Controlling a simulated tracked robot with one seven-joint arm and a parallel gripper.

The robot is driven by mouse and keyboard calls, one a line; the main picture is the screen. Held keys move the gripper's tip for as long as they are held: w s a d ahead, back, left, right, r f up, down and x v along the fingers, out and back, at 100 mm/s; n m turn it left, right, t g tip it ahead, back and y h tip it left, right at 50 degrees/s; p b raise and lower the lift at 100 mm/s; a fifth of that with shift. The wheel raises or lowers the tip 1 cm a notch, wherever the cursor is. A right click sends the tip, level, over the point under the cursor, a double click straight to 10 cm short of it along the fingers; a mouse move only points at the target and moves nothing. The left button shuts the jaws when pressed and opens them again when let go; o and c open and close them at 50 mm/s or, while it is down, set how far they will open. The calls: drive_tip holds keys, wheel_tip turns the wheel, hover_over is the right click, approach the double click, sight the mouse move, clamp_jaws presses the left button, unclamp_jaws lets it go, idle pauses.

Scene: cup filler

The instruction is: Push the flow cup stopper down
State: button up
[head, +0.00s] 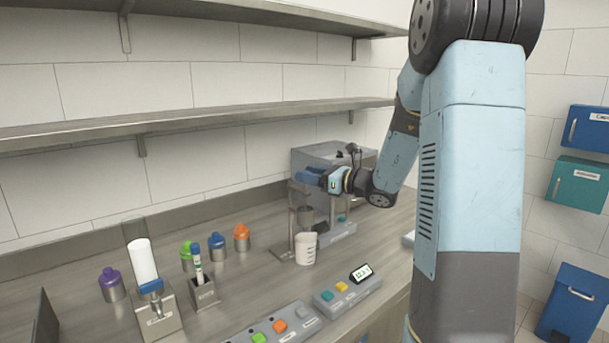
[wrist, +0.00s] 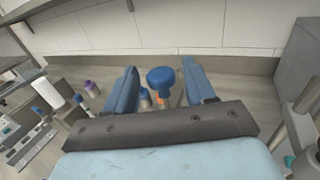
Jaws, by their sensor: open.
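My gripper (head: 300,181) is open above the flow cup stand (head: 292,225). It also shows in the wrist view (wrist: 163,75), with one blue finger on each side of a round blue knob (wrist: 160,76) on a thin stem, which looks like the stopper. A gap shows between the knob and each finger. In the head view the knob cannot be told apart from my blue fingers. The metal flow cup (head: 305,216) hangs in the stand below my gripper. A white beaker (head: 306,249) stands beneath it on the bench.
A metal shelf (head: 200,122) runs above. Several capped jars, a white-cylinder dispenser (head: 143,262) and a marker holder (head: 204,294) stand left. Button boxes (head: 347,295) lie at the bench front.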

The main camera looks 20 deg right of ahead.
drive_tip(key=shift+w+a, duration=0.5)
clamp_jaws()
idle(0.3)
